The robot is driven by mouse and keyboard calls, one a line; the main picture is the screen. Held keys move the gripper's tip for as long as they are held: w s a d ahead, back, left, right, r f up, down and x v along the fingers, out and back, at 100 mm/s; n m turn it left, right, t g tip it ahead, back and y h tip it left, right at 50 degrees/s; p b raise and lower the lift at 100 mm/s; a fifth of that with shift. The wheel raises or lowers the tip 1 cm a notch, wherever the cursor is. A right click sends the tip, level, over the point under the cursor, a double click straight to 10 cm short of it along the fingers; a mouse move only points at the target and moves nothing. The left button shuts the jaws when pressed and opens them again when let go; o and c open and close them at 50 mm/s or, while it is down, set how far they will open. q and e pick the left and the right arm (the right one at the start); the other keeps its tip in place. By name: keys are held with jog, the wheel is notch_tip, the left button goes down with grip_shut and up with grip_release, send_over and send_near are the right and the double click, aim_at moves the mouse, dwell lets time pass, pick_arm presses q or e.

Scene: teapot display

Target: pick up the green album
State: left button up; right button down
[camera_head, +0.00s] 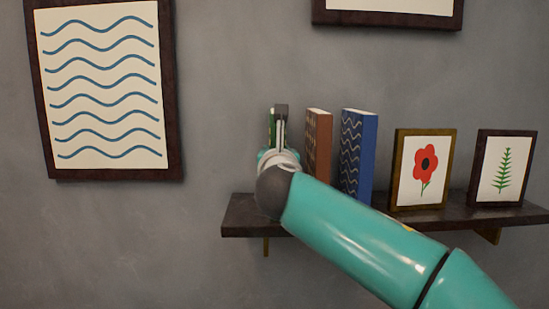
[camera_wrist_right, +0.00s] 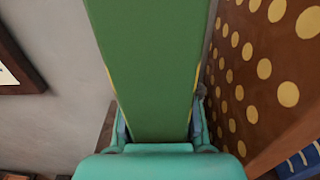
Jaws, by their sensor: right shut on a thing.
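The green album (camera_wrist_right: 152,65) fills the middle of the right wrist view, its green spine facing the camera and upright. My right gripper (camera_wrist_right: 158,128) is shut on it, with one finger on each side of the spine. In the head view my right arm reaches up to the left end of the shelf, and my right gripper (camera_head: 279,125) is at the album. Only a thin strip of the green album (camera_head: 271,128) shows there; the rest is hidden behind my gripper. I cannot tell whether its bottom touches the shelf. My left gripper is not in view.
A brown album with yellow dots (camera_head: 318,145) stands close to the right, then a blue wavy album (camera_head: 357,155). Framed flower (camera_head: 422,168) and fern (camera_head: 503,168) pictures stand on the dark shelf (camera_head: 237,217). A wave picture (camera_head: 105,90) hangs left.

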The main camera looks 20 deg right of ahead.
jog(key=shift+s+r, duration=0.1)
jog(key=shift+r, duration=0.15)
